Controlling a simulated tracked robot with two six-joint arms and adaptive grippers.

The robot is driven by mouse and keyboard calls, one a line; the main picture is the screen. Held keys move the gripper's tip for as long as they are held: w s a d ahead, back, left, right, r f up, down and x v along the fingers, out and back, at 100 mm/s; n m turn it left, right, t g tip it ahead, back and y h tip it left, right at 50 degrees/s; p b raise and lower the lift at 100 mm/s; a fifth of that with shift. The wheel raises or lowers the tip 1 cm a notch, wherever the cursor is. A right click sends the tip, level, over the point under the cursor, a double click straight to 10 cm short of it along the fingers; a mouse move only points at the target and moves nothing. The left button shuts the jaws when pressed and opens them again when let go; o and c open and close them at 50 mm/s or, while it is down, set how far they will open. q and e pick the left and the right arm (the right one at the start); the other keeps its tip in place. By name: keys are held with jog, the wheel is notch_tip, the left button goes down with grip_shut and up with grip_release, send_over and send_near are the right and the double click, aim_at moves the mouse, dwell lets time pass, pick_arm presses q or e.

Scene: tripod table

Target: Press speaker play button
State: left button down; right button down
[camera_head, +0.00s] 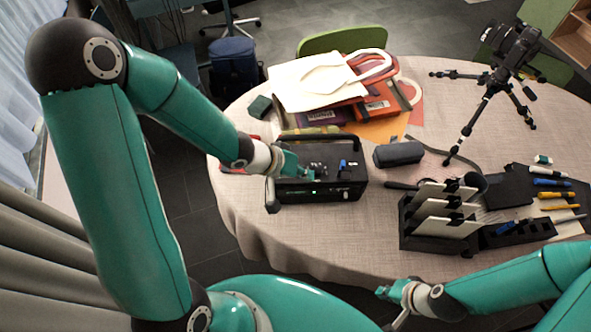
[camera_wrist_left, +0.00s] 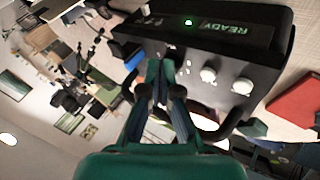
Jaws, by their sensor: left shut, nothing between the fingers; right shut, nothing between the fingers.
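The speaker (camera_head: 345,191) is a black box with a carry handle, near the left front edge of the table in the head view. A small green light shows on its front, and a blue part stands out on its top. In the left wrist view the speaker (camera_wrist_left: 268,50) shows a lit green dot, the word READY and white knobs. My left gripper (camera_head: 293,166) is shut and empty at the left part of the speaker's top. Its fingertips (camera_wrist_left: 160,68) overlap the panel; I cannot tell whether they touch. The play button cannot be made out. My right gripper (camera_head: 381,291) is shut and empty, off the table's front edge.
A dark pouch (camera_head: 398,154) lies right of the speaker. Bags and folders (camera_head: 325,82) are piled behind it. A black rack with white plates (camera_head: 432,238) stands front right, and a camera on a tripod (camera_head: 495,88) stands at the back right.

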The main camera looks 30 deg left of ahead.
pick_arm(q)
jog(key=w+a+r+t+y, duration=0.1)
jog(key=w+a+r+t, duration=0.1)
jog(key=a+r, duration=0.2)
notch_tip(320, 180, up, 3)
jog(key=shift+w+a+f, duration=0.1)
jog(key=shift+w+a, duration=0.1)
jog(key=shift+f, duration=0.15)
jog(key=b, duration=0.7)
send_near(306, 166)
jog(key=shift+w+d+f, duration=0.25)
jog(key=shift+w+d, duration=0.15)
jog(key=shift+w, duration=0.2)
jog(key=shift+w+d+f, duration=0.25)
jog(key=shift+w+d, duration=0.15)
jog(key=shift+w, duration=0.2)
jog(key=shift+f+b, duration=0.6)
jog(key=shift+f, duration=0.1)
jog(key=shift+f, duration=0.35)
